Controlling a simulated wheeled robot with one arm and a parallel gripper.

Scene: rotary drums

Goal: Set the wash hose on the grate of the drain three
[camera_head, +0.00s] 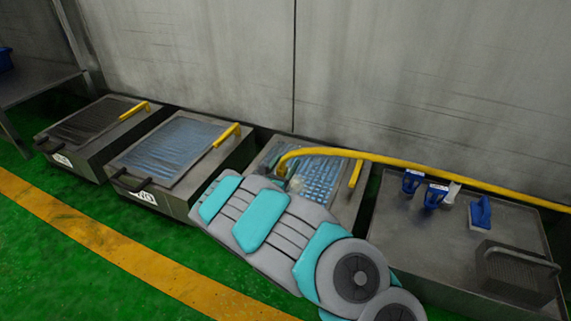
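The yellow wash hose (420,167) runs in from the right edge along the wall. Its near end bends down over the grate (322,176) of the third drain box, which I take as drain three; its label is hidden behind my arm. Only a small grey part of my gripper (296,184) shows past my grey and teal arm, beside the bent hose end. The fingers are not clear, so I cannot tell if they hold the hose. I also cannot tell whether the hose end touches the grate.
A box labelled TWO (171,192) and another drain box (88,158) stand to the left, with yellow handles. A grey bench (420,235) at right bears blue tools (481,212) and a dark block (515,272). Green floor (80,270) with a yellow stripe is clear in front.

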